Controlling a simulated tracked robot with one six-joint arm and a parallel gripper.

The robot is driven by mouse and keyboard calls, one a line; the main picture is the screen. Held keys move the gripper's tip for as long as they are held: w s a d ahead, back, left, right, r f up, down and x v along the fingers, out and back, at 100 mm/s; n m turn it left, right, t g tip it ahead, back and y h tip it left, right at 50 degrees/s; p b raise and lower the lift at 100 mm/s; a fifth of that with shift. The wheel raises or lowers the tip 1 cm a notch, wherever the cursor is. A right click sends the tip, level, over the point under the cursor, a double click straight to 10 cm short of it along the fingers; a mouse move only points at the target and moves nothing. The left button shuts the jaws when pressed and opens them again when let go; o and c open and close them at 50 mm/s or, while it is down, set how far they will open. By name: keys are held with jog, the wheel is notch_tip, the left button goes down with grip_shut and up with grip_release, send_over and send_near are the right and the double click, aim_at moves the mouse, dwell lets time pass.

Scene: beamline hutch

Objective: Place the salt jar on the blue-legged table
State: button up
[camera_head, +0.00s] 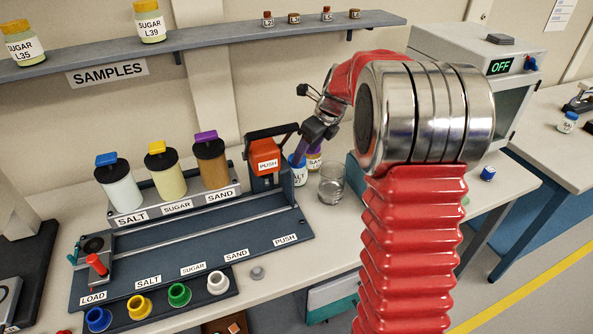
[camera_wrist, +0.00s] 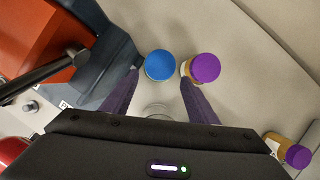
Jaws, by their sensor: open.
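A salt jar (camera_head: 298,176) with a blue lid and a SALT label stands on the bench, right of the orange PUSH unit. In the wrist view its blue lid (camera_wrist: 160,65) shows between and just beyond the tips of my gripper (camera_wrist: 160,80). My gripper (camera_head: 303,151) is open, its purple fingers above and close to the jar; contact cannot be told. A purple-lidded sand jar (camera_head: 315,162) stands close beside it, near the right fingertip in the wrist view (camera_wrist: 206,68). A blue-legged table (camera_head: 542,130) stands at the right, with another blue-lidded jar (camera_head: 567,123) on it.
An empty glass beaker (camera_head: 331,186) stands right of the jars, partly hidden under my gripper in the wrist view. The dispenser rail (camera_head: 190,245) fills the left bench. An oven marked OFF (camera_head: 480,65) stands at the right.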

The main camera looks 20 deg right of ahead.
aim_at(296, 168)
jog(key=shift+x, duration=2.25)
jog(key=shift+x, duration=2.65)
jog(key=shift+a, duration=0.1)
jog(key=shift+c, duration=0.6)
jog(key=shift+w+r, duration=0.1)
jog(key=c, duration=1)
notch_tip(296, 168, up, 18)
jog(key=shift+r, duration=0.1)
